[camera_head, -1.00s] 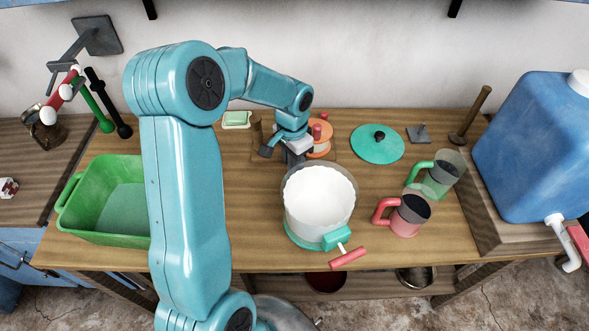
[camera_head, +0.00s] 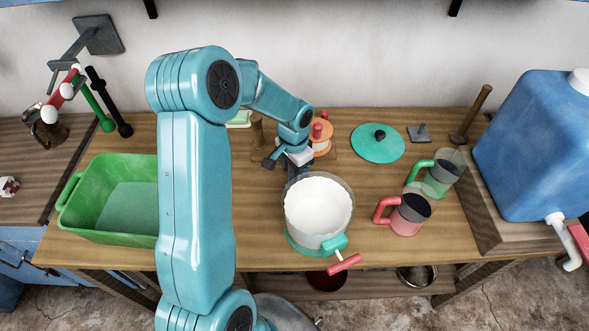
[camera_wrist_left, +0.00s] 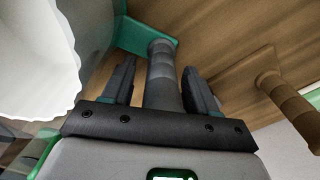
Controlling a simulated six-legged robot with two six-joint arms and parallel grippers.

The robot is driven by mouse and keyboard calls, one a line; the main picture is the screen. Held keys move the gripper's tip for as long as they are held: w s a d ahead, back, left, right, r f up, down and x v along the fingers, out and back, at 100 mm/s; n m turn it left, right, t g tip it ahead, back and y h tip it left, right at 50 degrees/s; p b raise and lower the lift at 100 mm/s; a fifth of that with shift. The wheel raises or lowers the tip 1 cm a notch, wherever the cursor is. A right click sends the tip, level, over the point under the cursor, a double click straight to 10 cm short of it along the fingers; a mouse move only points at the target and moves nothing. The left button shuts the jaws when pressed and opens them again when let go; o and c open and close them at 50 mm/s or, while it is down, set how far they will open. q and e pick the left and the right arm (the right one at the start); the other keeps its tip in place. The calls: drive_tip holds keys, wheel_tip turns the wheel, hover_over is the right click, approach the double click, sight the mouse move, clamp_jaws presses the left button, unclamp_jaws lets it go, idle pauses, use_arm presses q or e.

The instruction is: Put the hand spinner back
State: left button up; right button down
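The hand spinner (camera_head: 293,230) is a clear tub with white contents, a teal base and a crank with a red grip (camera_head: 345,263). It stands upright near the table's front edge, with the crank towards the front. My left gripper (camera_head: 296,168) is at its back side. In the left wrist view, the open fingers (camera_wrist_left: 160,85) stand on either side of a grey post (camera_wrist_left: 161,70) that rises from the teal base. A gap shows on the post's left; contact on its right is unclear. My right gripper is not in view.
A green basin (camera_head: 108,235) stands left, partly behind my arm. A teal lid (camera_head: 365,150), two mugs (camera_head: 403,217) and a blue water container (camera_head: 525,150) are to the right.

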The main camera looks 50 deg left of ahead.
use_arm(q)
drive_tip(key=shift+r, duration=0.25)
wheel_tip(320, 180, up, 12)
drive_tip(key=shift+s+f, duration=0.1)
drive_tip(key=shift+f, duration=0.15)
drive_tip(key=shift+r, duration=0.25)
drive_tip(key=shift+s, duration=0.1)
